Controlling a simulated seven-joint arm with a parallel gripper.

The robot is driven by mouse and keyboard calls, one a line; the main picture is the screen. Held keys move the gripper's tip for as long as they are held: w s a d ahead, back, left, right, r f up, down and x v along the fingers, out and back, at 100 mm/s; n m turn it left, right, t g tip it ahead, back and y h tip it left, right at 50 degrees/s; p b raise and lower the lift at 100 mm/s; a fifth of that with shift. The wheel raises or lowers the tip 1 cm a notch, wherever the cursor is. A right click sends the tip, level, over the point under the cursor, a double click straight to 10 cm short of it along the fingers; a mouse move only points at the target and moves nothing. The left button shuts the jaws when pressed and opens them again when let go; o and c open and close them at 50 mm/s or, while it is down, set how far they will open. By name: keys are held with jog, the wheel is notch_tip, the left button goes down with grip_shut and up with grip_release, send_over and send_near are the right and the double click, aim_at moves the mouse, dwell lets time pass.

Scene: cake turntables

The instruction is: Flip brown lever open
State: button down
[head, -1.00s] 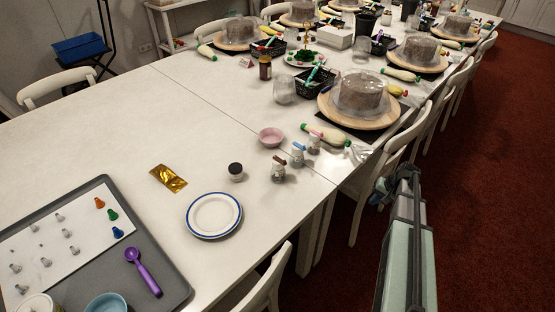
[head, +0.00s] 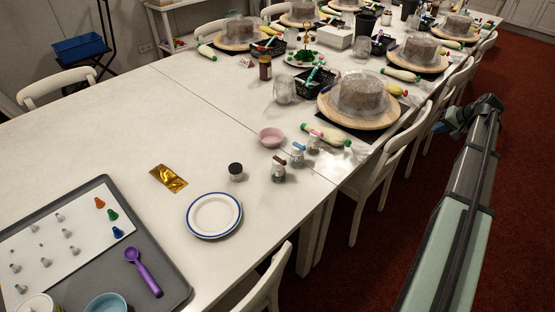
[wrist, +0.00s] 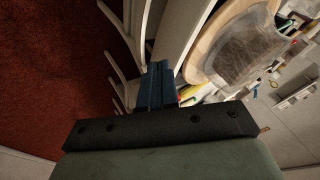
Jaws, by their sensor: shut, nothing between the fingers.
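A small glass jar (head: 278,173) with a brown lever (head: 279,160) on its top stands near the table's right edge in the head view. Whether the lever is up or down is too small to tell. Two similar jars stand just behind it, one with a blue top (head: 298,147) and one with a red top (head: 314,138). My gripper (head: 447,124) is off the table's right side, above the chairs and red carpet, well apart from the jars. In the wrist view its blue fingers (wrist: 157,85) are together with nothing between them.
A cake under a clear cover (head: 362,92) sits on a wooden turntable (head: 338,117) behind the jars. A pink bowl (head: 271,137), a dark-lidded jar (head: 236,172) and a white plate (head: 214,215) are nearby. White chairs (head: 373,190) line the right edge.

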jog(key=w+a+r+n, duration=0.1)
jog(key=a+r+n, duration=0.1)
jog(key=a+r, duration=0.15)
jog(key=r+n+g+h, duration=0.1)
jog(key=n+g+h, duration=0.35)
jog(key=n, duration=1.65)
send_over(280, 159)
jog(key=w+d, duration=0.2)
jog(key=d, duration=0.3)
jog(key=s+a+r+n+h, duration=0.1)
jog(key=s+a+r+n, duration=0.1)
jog(key=s+a+n, duration=0.5)
jog(key=s+a, duration=0.3)
jog(key=a, duration=0.2)
jog(key=shift+s+n+h, duration=0.15)
jog(key=shift+n+h, duration=0.15)
jog(key=shift+h, duration=0.05)
jog(key=shift+t, duration=0.25)
jog(key=w+d+f, duration=0.4)
jog(key=d+f, duration=0.2)
jog(key=f, duration=0.3)
jog(key=shift+w, duration=0.25)
